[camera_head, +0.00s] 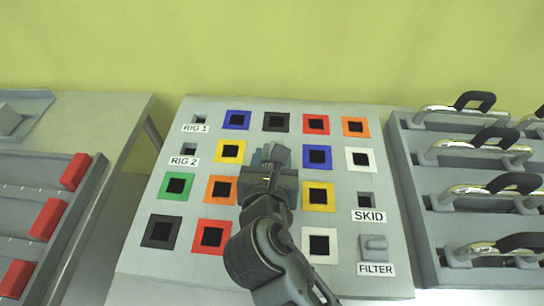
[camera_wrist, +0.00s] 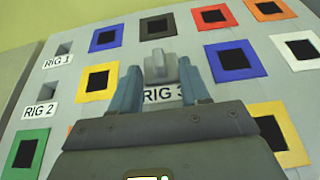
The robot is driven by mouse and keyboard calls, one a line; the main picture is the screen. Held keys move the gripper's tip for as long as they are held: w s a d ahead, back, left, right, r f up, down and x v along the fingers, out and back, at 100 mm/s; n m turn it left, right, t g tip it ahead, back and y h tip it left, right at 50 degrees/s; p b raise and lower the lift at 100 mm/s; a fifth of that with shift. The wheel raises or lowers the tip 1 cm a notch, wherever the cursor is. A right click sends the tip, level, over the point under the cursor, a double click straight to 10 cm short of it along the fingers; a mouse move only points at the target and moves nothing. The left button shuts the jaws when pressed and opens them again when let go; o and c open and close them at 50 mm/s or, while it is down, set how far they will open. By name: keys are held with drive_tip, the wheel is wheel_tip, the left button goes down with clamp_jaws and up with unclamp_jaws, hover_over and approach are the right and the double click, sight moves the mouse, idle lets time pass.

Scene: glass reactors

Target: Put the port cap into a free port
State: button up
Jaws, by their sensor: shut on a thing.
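My gripper (camera_wrist: 160,66) is at the RIG 3 place on the grey panel (camera_head: 150,268), with its fingers on either side of a grey port cap (camera_wrist: 158,66). The cap also shows past my fingers in the head view (camera_head: 278,153). It stands just above the RIG 3 label (camera_wrist: 163,95); I cannot tell whether it is seated in a port there. The RIG 1 port (camera_head: 199,118), RIG 2 port (camera_head: 189,149) and SKID port (camera_head: 366,200) show as open holes. The FILTER port holds a similar grey cap (camera_head: 374,243).
Several coloured square frames with dark centres, such as a yellow one (camera_head: 230,151) and a blue one (camera_head: 317,157), surround my gripper. A rack with metal and black handles (camera_head: 480,145) stands on the right. A tray with red blocks (camera_head: 48,219) is on the left.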

drive_tip(key=shift+f, duration=0.1)
drive_tip(key=o, duration=1.1)
drive_tip(key=shift+d, duration=0.1)
drive_tip(key=v, duration=0.8)
drive_tip(key=shift+w, duration=0.1)
wheel_tip(320, 180, up, 8)
drive_tip(key=p, duration=0.9)
drive_tip(key=shift+p, duration=0.4)
